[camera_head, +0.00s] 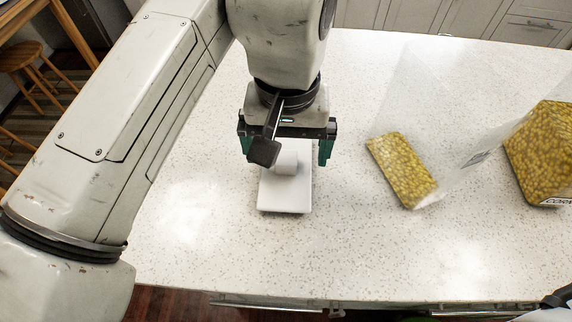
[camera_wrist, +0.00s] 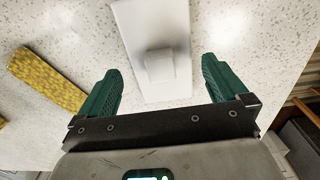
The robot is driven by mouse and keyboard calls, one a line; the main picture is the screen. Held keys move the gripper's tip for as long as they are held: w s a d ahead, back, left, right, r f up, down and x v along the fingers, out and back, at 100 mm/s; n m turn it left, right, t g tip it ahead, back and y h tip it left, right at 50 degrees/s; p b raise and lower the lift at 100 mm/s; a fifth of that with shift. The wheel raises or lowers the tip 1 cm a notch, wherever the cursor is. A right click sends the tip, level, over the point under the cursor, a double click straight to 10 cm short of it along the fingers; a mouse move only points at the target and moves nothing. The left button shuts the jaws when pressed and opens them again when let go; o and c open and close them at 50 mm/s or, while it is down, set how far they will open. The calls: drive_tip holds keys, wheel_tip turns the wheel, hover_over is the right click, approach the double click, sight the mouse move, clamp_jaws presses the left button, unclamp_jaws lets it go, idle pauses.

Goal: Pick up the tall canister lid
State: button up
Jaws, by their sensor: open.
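The lid is a white rectangular plate (camera_head: 284,203) with a raised white knob (camera_head: 287,162) in its middle. It lies flat on the speckled counter, near the centre of the head view. In the wrist view the lid (camera_wrist: 150,22) is at top centre. My gripper (camera_head: 286,150) is over the lid, pointing down, with its green fingers apart on either side of the knob. In the wrist view my gripper (camera_wrist: 162,72) is open and empty, with the knob between and slightly beyond the fingers. Part of the lid is hidden behind my gripper in the head view.
Another corn-filled container (camera_head: 543,150), labelled CORN, is at the far right. The counter (camera_head: 340,240) around the lid is clear. A wooden stool (camera_head: 25,60) is beyond at the left.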

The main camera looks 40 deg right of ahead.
sight(286, 158)
wheel_tip(286, 158, down, 3)
drive_tip(key=shift+w+f, duration=0.1)
drive_tip(key=shift+f, duration=0.05)
drive_tip(key=c, duration=0.9)
drive_tip(key=shift+o, duration=0.2)
